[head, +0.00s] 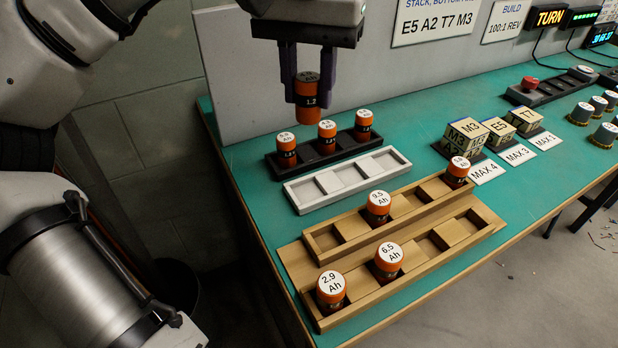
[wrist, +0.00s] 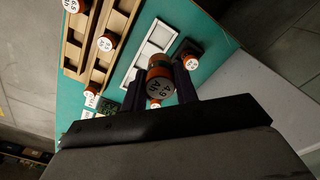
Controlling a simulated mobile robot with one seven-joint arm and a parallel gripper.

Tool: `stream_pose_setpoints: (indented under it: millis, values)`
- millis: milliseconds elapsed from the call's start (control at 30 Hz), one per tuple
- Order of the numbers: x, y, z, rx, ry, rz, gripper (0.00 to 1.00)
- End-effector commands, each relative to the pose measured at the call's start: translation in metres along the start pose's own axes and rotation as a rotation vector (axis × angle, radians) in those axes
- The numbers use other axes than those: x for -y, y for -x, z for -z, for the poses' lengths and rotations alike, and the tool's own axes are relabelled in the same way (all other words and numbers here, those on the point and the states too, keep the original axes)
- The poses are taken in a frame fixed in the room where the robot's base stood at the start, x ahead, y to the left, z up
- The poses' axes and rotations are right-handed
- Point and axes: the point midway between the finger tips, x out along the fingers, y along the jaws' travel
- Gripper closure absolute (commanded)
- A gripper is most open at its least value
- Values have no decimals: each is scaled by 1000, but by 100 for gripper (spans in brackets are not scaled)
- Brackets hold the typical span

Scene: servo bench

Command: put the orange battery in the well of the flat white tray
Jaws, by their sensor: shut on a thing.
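My gripper (head: 307,96) is shut on an orange battery (head: 307,88) with a dark band, held upright above the black tray. The flat white tray (head: 296,196) lies on the green bench just in front of the black tray, to the lower right of the held battery. Its several shallow wells look empty. It also shows in the wrist view (wrist: 131,75), partly covered by the battery.
The black tray (head: 275,168) holds three orange batteries. Two stepped wooden trays (head: 350,240) nearer the front hold several labelled batteries. Stacked blocks (head: 465,138) with cards stand to the right. A grey panel (head: 230,70) rises behind. Green bench is bare between trays and blocks.

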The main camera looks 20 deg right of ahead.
Motion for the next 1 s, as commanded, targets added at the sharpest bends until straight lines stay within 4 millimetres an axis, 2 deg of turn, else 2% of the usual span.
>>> stream_pose_setpoints:
  millis: [33, 100, 300, 633, 833, 1000]
  values:
    - [0, -19, 0, 2, -4, -3, 96]
    - [0, -38, 0, 1, -4, -4, 96]
    - [1, -81, 0, 0, 2, 2, 96]
    - [0, -110, 0, 0, 1, 1, 96]
    - [0, -140, 0, 0, 1, 0, 96]
    - [0, -142, 0, -1, 1, 1, 96]
